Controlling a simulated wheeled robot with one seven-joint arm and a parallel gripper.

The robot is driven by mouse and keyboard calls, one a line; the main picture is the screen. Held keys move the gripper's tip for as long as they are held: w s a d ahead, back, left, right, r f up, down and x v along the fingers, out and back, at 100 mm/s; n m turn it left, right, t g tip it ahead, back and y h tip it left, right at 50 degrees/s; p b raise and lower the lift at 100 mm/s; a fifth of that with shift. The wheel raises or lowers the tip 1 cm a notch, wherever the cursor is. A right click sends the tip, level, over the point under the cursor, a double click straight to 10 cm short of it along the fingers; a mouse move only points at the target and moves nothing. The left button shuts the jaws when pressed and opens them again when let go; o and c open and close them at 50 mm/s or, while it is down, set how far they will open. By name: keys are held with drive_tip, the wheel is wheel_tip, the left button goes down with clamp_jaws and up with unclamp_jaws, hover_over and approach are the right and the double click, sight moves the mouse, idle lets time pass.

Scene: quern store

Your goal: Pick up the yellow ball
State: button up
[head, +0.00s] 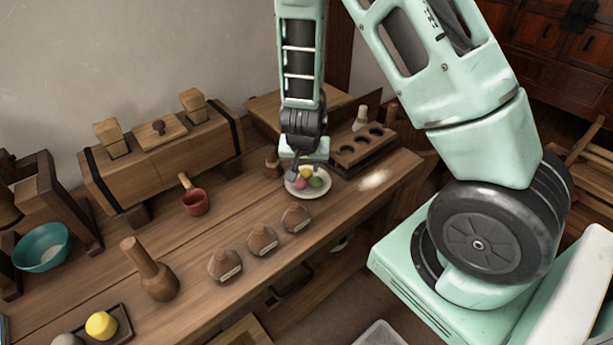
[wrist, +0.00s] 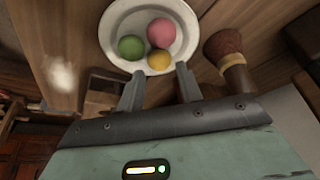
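A small yellow ball (head: 306,173) sits on a white plate (head: 325,189) with a pink ball (head: 299,184) and a green ball (head: 316,183). In the wrist view the yellow ball (wrist: 159,60) lies at the plate's near edge, just beyond and between my fingertips. The pink ball (wrist: 161,33) and green ball (wrist: 131,47) are behind it. My gripper (wrist: 160,78) is open, with nothing between its fingers. In the head view my wrist hangs over the plate's back edge. Another, larger yellow round thing (head: 101,325) sits in a dark tray at the lower left.
A brown brush-like thing (wrist: 228,47) stands close to the plate. A wooden rack with holes (head: 362,150) is behind it to the right.

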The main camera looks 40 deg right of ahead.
sight(307, 172)
drive_tip(key=x, duration=0.3)
drive_tip(key=shift+f, duration=0.1)
drive_tip(key=c, duration=0.6)
